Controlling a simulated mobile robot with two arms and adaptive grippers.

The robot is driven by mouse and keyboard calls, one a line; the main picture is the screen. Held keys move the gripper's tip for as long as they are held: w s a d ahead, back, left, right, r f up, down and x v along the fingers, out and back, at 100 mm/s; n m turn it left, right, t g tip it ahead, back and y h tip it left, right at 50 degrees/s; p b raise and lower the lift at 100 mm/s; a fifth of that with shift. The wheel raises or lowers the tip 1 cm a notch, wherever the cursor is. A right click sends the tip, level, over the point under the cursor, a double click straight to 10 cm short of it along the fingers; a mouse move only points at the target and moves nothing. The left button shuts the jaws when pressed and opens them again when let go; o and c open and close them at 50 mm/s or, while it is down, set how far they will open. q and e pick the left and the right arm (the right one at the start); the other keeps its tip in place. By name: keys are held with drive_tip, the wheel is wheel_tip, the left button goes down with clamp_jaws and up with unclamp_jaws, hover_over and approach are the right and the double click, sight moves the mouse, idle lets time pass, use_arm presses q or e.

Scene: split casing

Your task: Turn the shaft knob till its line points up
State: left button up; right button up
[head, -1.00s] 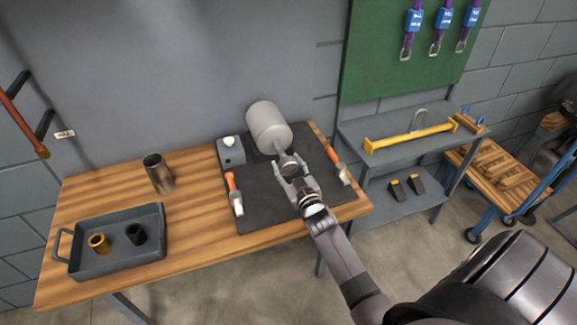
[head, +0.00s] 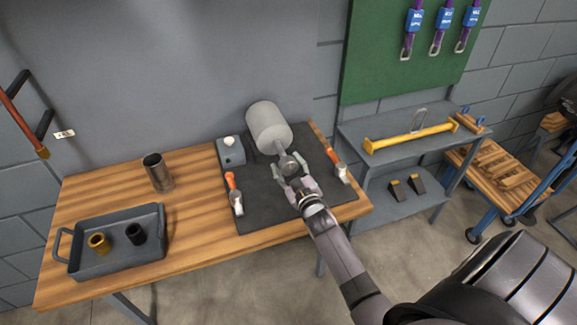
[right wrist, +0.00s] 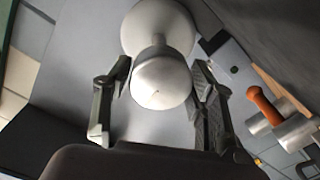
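The shaft knob (head: 287,164) is a grey round end on a short shaft that comes out of the pale grey cylindrical casing (head: 268,127). My right gripper (head: 296,180) is at the knob, with its fingers spread on either side. In the right wrist view the knob (right wrist: 160,82) sits between the two dark fingers of the right gripper (right wrist: 163,78), which look open and just apart from it. The casing (right wrist: 172,25) is behind it. My left gripper is not in view.
A dark mat (head: 262,205) lies under the casing. A grey box with a white button (head: 231,151) and two orange-handled tools (head: 233,190) (head: 336,162) flank it. A metal cup (head: 157,172) and a tray (head: 88,262) with two bushings stand left. Bare wood lies between.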

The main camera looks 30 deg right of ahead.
drive_tip(key=shift+o, duration=1.3)
drive_tip(key=shift+s, duration=0.1)
drive_tip(key=v, duration=1.2)
